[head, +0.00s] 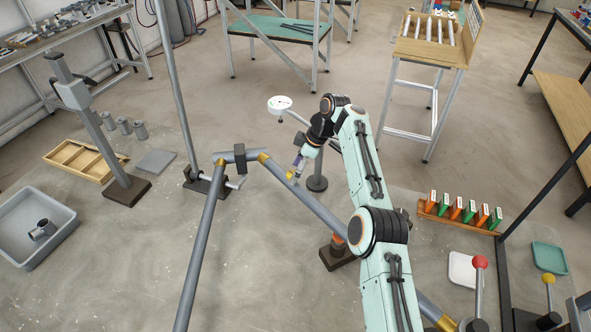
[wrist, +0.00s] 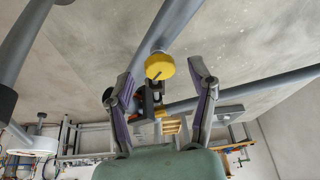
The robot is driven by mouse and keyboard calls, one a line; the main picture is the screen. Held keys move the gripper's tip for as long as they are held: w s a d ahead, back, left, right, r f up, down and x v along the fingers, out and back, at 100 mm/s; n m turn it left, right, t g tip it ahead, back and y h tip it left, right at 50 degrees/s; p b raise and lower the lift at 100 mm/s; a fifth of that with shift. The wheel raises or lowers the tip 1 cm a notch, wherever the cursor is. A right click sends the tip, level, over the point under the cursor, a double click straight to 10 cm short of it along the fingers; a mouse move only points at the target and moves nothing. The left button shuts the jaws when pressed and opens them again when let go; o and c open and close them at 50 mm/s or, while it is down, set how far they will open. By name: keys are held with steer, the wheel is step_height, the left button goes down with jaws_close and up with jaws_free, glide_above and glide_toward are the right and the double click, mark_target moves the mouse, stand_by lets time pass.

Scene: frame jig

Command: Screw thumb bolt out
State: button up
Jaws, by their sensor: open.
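The thumb bolt has a round yellow head with a small dark pin at its centre; in the wrist view the yellow head (wrist: 159,67) shows between and just beyond my fingertips. It is attached at a grey frame tube (wrist: 178,22). In the head view the yellow bolt head (head: 291,176) is small on the right-hand frame tube (head: 318,207). My gripper (head: 299,164) is just above it. In the wrist view my gripper (wrist: 160,80) is open, one finger on each side of the bolt head, with gaps visible. I cannot tell the exact depth between them.
A dial gauge (head: 281,103) stands behind my gripper. A grey upright post (head: 178,85) and a clamp (head: 240,157) stand at the frame's left. A wooden tray (head: 85,160) and a grey bin (head: 35,228) lie further left. Coloured blocks (head: 456,207) stand in a rack at right.

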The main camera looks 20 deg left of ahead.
steer(key=w+d+r, duration=0.1)
steer(key=d+r, duration=0.1)
steer(key=d, duration=0.4)
steer(key=w+d+r, duration=0.2)
steer(key=d, duration=0.5)
steer(key=shift+d+r, duration=0.15)
steer(key=shift+d, duration=0.1)
steer(key=shift+w, duration=0.1)
steer(key=s+a+m, duration=0.1)
steer(key=a+m, duration=0.1)
steer(key=a, duration=0.1)
steer(key=s+a+f+m+t+h, duration=0.1)
steer(key=a+m, duration=0.1)
steer(key=a, duration=0.2)
steer(key=s+a+m+h, duration=0.1)
steer(key=s+a+m, duration=0.1)
steer(key=a, duration=0.1)
steer(key=shift+a+f+m, duration=0.15)
steer(key=shift+a+m, duration=0.15)
steer(key=shift+a, duration=0.1)
step_height(320, 180, up, 3)
steer(key=s+a+m+t+h, duration=0.1)
steer(key=s+a+m+t, duration=0.25)
steer(key=m, duration=0.85)
steer(key=shift+t, duration=0.45)
steer(key=x, duration=0.4)
steer(key=d+x, duration=0.1)
steer(key=x, duration=0.2)
steer(key=shift+w, duration=0.4)
steer(key=shift+a, duration=0.1)
